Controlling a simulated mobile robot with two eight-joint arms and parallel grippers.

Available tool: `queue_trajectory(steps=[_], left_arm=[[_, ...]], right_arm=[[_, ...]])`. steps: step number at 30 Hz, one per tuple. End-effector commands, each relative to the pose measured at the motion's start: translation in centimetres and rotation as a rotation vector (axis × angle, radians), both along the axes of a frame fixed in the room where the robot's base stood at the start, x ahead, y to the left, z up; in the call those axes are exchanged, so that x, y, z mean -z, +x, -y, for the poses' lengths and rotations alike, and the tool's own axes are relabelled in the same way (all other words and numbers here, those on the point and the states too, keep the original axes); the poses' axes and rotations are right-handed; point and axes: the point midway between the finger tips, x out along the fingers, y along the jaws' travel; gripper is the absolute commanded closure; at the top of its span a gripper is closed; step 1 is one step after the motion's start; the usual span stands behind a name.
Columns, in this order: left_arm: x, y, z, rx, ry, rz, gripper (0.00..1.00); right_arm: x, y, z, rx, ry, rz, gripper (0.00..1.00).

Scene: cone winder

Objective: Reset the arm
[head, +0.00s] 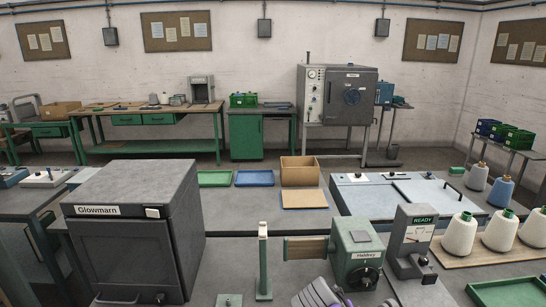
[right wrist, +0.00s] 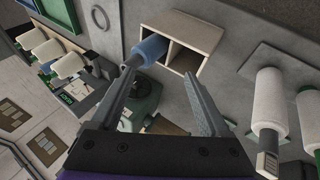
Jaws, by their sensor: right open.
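The green winder unit (head: 357,250), labelled Haldroy, stands at the front centre in the head view with a tan roller (head: 305,247) on its left side. A slim green upright post (head: 263,262) stands left of the roller. Which part is the task's arm I cannot tell for sure. In the right wrist view my right gripper (right wrist: 162,73) is open, its two fingers spread with nothing between them. A blue cone (right wrist: 151,48) lies beyond the left finger, at a two-compartment wooden box (right wrist: 181,25); whether they touch I cannot tell. My left gripper is not in view.
A large grey Glowmarn cabinet (head: 135,235) blocks the front left. A cardboard box (head: 300,172) and trays stand behind.

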Motion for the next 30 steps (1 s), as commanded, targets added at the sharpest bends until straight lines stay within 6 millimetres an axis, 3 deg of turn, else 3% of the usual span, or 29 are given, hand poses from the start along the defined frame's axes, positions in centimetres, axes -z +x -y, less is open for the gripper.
queue_trajectory(steps=[1,6,12,18,30], left_arm=[[0.5,-0.2,0.0,0.000,0.000,-0.003,0.12],[1.2,-0.4,0.0,0.000,0.000,-0.008,0.12],[1.8,-0.6,0.0,0.000,0.000,-0.012,0.12],[2.0,-0.7,0.0,0.000,0.000,-0.013,0.12],[2.0,-0.7,0.0,0.000,0.000,-0.013,0.12]], right_arm=[[1.3,-2.6,0.9,0.009,0.058,-0.005,0.20],[5.1,-9.8,1.7,0.023,0.268,0.021,0.20],[8.8,-15.5,1.0,0.048,0.454,0.094,0.20],[10.3,-17.4,0.5,0.062,0.529,0.136,0.20],[10.4,-17.5,0.5,0.062,0.532,0.138,0.20]])
